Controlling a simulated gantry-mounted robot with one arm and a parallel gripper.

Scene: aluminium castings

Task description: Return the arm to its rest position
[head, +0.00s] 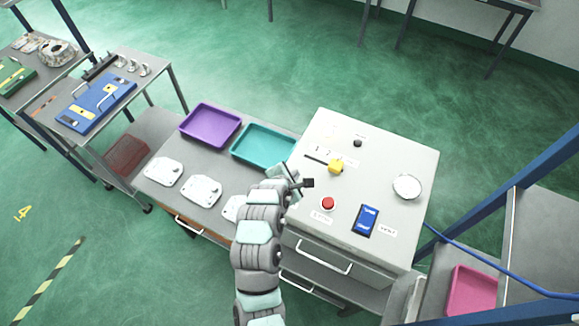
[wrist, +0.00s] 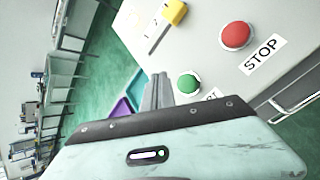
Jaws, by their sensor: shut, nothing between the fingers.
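My arm (head: 258,245) reaches up from the bottom of the head view. My gripper (head: 303,183) is at the left side of the grey control cabinet (head: 395,155). In the wrist view the fingers of my gripper (wrist: 158,90) are together with nothing between them. They appear close to a green button (wrist: 188,84), whose label is partly hidden by my gripper body. I cannot tell whether they touch it. The green button is hidden in the head view.
The cabinet top has a red STOP button (head: 328,203), a yellow switch (head: 336,166), a blue rocker (head: 367,220) and a round gauge (head: 407,186). Left are purple (head: 210,126) and teal (head: 262,145) trays and pale castings (head: 201,190). A blue post (head: 490,213) stands right.

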